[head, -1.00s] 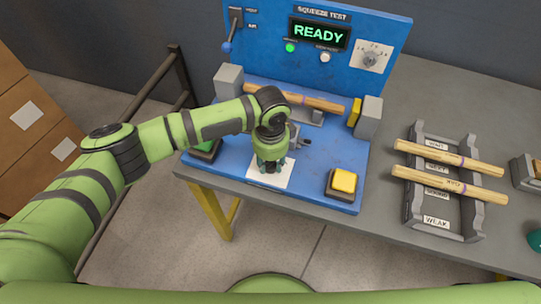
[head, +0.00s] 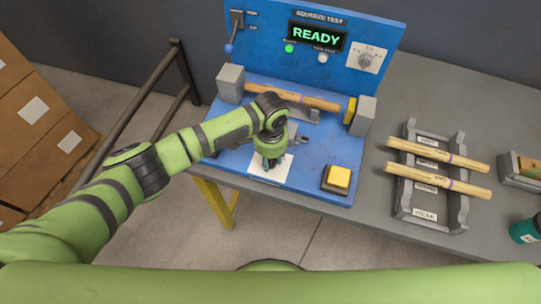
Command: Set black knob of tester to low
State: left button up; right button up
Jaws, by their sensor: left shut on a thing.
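The blue squeeze tester (head: 315,165) stands on the grey bench, its screen (head: 317,36) reading READY. My left gripper (head: 268,163) points down over a white plate (head: 268,177) at the front of the tester's base. It is shut on the black knob there. The gripper hides the knob and most of the plate's markings, so I cannot read the knob's setting. A separate grey dial (head: 366,61) on a white panel sits at the upper right of the tester. My right gripper is not in view.
A wooden spindle (head: 315,101) lies across the tester behind my left wrist. A yellow button (head: 339,177) is to the gripper's right, and a blue-balled lever (head: 229,48) is at the upper left. A grey rack (head: 437,215) holds two spindles (head: 440,154) on the right.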

pick_arm(q)
jog(key=o, duration=1.1)
jog(key=shift+o, duration=0.2)
notch_tip(320, 180, up, 12)
